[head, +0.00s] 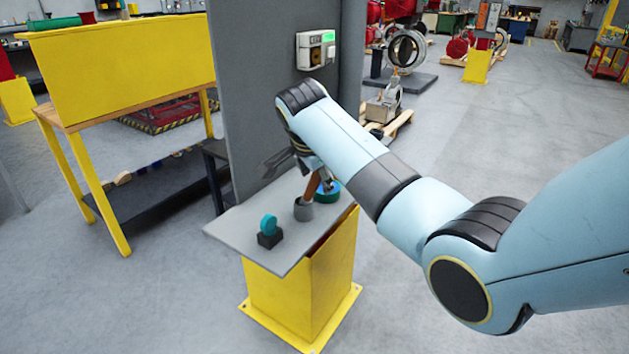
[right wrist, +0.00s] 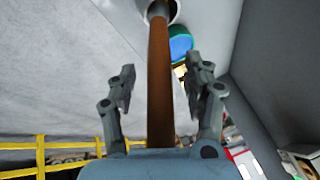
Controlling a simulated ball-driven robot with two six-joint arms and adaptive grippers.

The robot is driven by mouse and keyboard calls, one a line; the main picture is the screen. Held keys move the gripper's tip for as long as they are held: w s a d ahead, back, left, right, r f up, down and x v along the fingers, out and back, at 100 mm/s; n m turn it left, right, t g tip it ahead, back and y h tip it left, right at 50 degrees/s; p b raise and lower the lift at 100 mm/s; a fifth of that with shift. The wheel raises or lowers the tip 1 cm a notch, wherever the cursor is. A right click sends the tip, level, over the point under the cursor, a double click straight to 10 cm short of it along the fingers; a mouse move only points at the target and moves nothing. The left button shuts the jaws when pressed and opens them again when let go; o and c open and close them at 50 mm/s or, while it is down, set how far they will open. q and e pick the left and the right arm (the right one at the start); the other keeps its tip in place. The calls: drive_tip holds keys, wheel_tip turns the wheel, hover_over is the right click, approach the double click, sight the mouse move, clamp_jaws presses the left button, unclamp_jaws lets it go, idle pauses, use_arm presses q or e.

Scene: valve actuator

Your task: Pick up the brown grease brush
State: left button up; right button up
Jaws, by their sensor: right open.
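The brown grease brush (head: 312,187) stands tilted in a small grey cup (head: 303,211) on the grey-topped stand. Its bristles are hidden in the cup. My right gripper (head: 279,161) is at the brush's upper part, partly hidden by my own wrist. In the right wrist view the right gripper (right wrist: 164,78) is open, with the brown handle (right wrist: 160,85) running between its two fingers. Gaps show on both sides, so the fingers do not appear to touch it. My left gripper is not in view.
The grey stand top (head: 240,222) also holds a teal round piece on a dark block (head: 269,230) and a teal-green round item (head: 328,191) close beside the cup. A tall grey panel (head: 262,90) rises directly behind. A yellow-sided workbench (head: 125,60) stands at the left.

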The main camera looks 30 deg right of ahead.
clamp_jaws()
idle(0.3)
